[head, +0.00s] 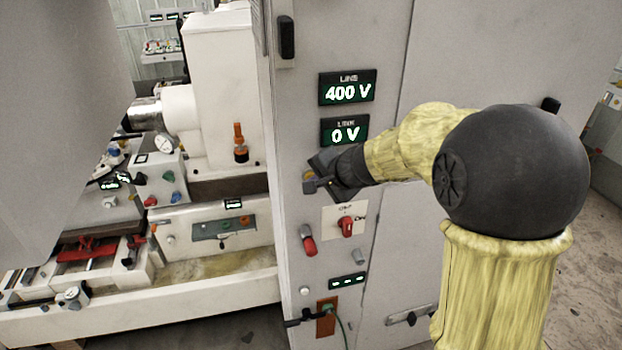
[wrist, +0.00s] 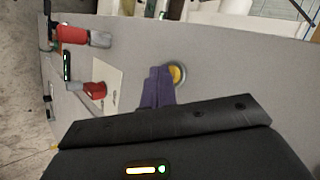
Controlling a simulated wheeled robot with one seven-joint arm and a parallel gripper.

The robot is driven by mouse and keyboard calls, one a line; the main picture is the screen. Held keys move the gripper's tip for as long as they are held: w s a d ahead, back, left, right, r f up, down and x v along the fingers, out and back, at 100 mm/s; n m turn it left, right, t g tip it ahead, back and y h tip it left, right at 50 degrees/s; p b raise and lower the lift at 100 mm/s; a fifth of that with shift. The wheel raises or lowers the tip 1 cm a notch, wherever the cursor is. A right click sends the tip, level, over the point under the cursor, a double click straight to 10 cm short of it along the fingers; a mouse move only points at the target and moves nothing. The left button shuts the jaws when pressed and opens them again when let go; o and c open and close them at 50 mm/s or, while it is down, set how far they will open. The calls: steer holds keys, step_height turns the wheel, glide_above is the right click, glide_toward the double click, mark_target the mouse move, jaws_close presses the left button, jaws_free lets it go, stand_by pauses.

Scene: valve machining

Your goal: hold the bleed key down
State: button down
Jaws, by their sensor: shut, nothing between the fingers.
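A round yellow button in a grey ring, which I take to be the bleed key, sits on the grey cabinet front. The yellow button (head: 308,175) shows at the cabinet's left side in the head view, and the same button (wrist: 179,74) shows past the fingers in the wrist view. My gripper (head: 314,184) is shut and empty, its tips at the button. The shut fingers (wrist: 160,72) cover the button's left part in the wrist view. I cannot tell whether they touch it or whether it is pressed in.
Above, the LINE display (head: 347,88) reads 400 V and the lower display (head: 344,131) reads 0 V. Below are a red rotary switch (head: 346,225), a red-handled part (head: 308,243) and a small lit display (head: 347,281). A machine with a white column (head: 225,80) stands to the left.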

steer(key=shift+s, duration=0.1)
steer(key=shift+s+d+b, duration=0.25)
steer(key=shift+s+b, duration=0.3)
steer(key=shift+s, duration=0.2)
steer(key=s+b, duration=0.1)
steer(key=s, duration=0.1)
steer(key=s+d+b, duration=0.1)
steer(key=s, duration=0.1)
steer(key=shift+s+d, duration=0.2)
steer(key=shift+s, duration=0.2)
steer(key=shift+f, duration=0.1)
stand_by(1.2)
